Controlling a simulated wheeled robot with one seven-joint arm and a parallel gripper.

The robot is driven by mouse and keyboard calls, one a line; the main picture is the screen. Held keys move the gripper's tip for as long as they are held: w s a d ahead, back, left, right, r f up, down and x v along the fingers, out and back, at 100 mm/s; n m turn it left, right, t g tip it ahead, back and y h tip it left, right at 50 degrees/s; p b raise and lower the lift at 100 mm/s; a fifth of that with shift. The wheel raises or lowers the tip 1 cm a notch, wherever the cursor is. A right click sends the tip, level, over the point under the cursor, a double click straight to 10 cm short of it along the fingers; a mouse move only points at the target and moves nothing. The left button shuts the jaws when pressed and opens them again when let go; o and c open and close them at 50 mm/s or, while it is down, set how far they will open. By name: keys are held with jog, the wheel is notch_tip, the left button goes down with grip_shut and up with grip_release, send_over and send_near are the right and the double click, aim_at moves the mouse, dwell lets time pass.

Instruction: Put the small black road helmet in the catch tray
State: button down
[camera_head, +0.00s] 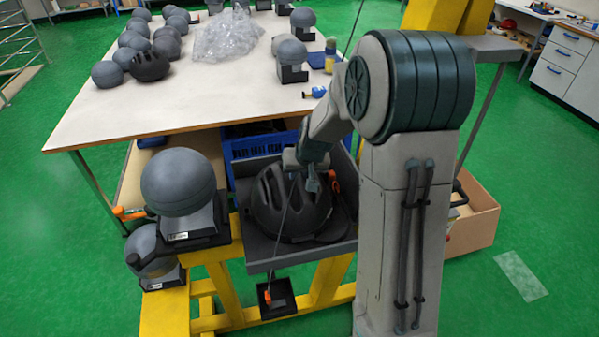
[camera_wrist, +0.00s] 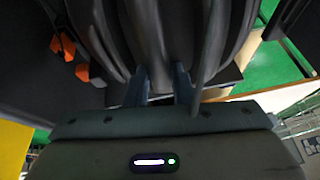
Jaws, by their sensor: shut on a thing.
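A black vented road helmet (camera_head: 283,208) is inside the dark grey catch tray (camera_head: 285,262) on the yellow tower frame. My gripper (camera_head: 311,181) reaches down to the helmet's upper right side. In the wrist view the gripper's fingers (camera_wrist: 160,88) are shut on a rib of the helmet (camera_wrist: 165,35). The helmet fills the top of that view. I cannot tell whether it rests on the tray floor or hangs just above it. Another black vented helmet (camera_head: 150,66) sits on the white table among grey headforms.
A grey headform (camera_head: 180,180) on a black base stands left of the tray, with another (camera_head: 150,250) below it. A blue crate (camera_head: 258,147) is behind the tray. The white table (camera_head: 185,100) holds headforms and clear plastic wrap (camera_head: 228,38). A cardboard box (camera_head: 475,215) stands right.

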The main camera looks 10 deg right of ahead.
jog(key=c, duration=1.2)
grip_release()
jog(key=shift+c, duration=0.2)
jog(key=v, duration=1.1)
jog(key=s+a+n+g+h, duration=0.1)
jog(key=s+a+g, duration=0.1)
jog(key=s, duration=2.1)
jog(key=shift+s+a+r+b, duration=0.2)
jog(key=shift+s+r+b, duration=0.1)
jog(key=shift+r, duration=0.2)
jog(key=shift+w, duration=0.1)
